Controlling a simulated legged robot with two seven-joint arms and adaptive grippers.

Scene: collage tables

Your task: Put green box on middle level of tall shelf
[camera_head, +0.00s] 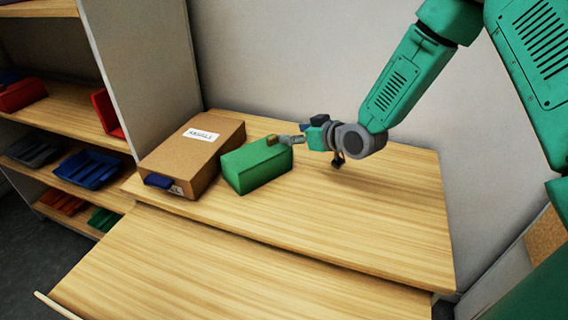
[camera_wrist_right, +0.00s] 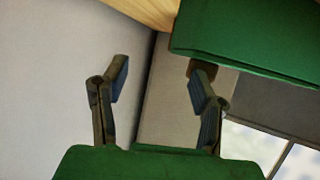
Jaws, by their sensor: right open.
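The green box (camera_head: 256,170) lies on the wooden table, just right of a cardboard box. In the right wrist view the green box (camera_wrist_right: 255,45) fills the upper right. My right gripper (camera_head: 306,150) is at the right end of the green box, with one finger against or just over its top edge; I cannot tell if they touch. In the wrist view its fingers (camera_wrist_right: 160,75) are spread, with nothing between them. The tall shelf (camera_head: 75,112) stands at the left, with several wooden levels; its full height is cut off. My left gripper is not in view.
The cardboard box (camera_head: 195,155) with a white label stands between the green box and the shelf. Red bins (camera_head: 22,95), blue bins (camera_head: 90,168) and other bins sit on the shelf levels. The table's right part (camera_head: 400,200) and the lower front surface (camera_head: 200,270) are clear.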

